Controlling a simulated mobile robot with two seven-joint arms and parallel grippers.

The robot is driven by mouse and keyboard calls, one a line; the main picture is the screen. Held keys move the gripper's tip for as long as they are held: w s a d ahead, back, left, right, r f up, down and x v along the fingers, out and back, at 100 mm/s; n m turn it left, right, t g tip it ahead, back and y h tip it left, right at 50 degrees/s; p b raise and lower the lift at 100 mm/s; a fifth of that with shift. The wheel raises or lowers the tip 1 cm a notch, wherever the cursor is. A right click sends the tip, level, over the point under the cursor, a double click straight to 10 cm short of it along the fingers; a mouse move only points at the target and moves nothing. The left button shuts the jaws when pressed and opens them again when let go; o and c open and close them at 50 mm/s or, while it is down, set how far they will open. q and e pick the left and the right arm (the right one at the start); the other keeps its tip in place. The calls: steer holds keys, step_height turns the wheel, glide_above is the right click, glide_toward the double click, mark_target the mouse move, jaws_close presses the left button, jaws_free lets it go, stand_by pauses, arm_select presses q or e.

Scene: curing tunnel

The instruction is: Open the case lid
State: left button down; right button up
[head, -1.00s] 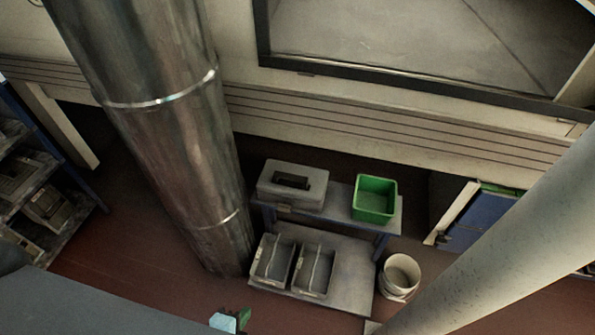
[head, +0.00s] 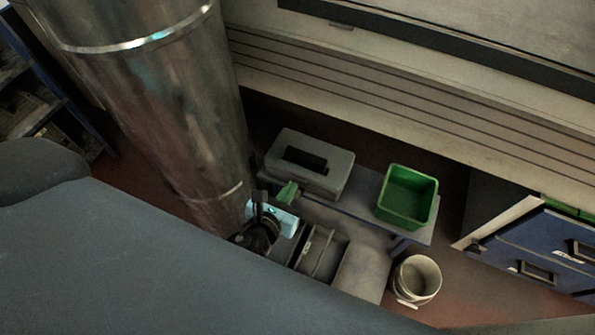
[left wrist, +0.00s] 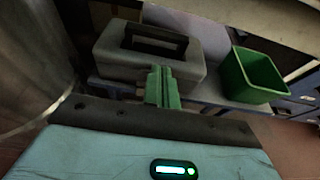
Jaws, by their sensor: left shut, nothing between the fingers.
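The grey case (head: 311,163) sits on the small table at the left end, its lid down, with a dark recessed handle on top. It also fills the upper middle of the left wrist view (left wrist: 150,60). My left gripper (head: 287,193) has green fingers, shut with nothing between them, just in front of the case's near side. In the left wrist view the shut fingers (left wrist: 162,86) overlap the case's front; whether they touch it I cannot tell. My right gripper is not in view.
A green bin (head: 408,197) stands on the table (head: 366,190) right of the case. Grey crates (head: 322,252) sit on the lower shelf. A white bucket (head: 416,279) stands on the floor at right. A large metal pipe (head: 160,90) rises close on the left.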

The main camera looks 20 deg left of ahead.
mark_target(304, 174)
arm_select(q)
steer(key=b+x, duration=0.1)
steer(key=x, duration=0.7)
steer(key=shift+f, duration=0.1)
steer(key=shift+w+f+b, duration=0.15)
steer(key=shift+w+b, duration=0.15)
steer(key=shift+w, duration=0.35)
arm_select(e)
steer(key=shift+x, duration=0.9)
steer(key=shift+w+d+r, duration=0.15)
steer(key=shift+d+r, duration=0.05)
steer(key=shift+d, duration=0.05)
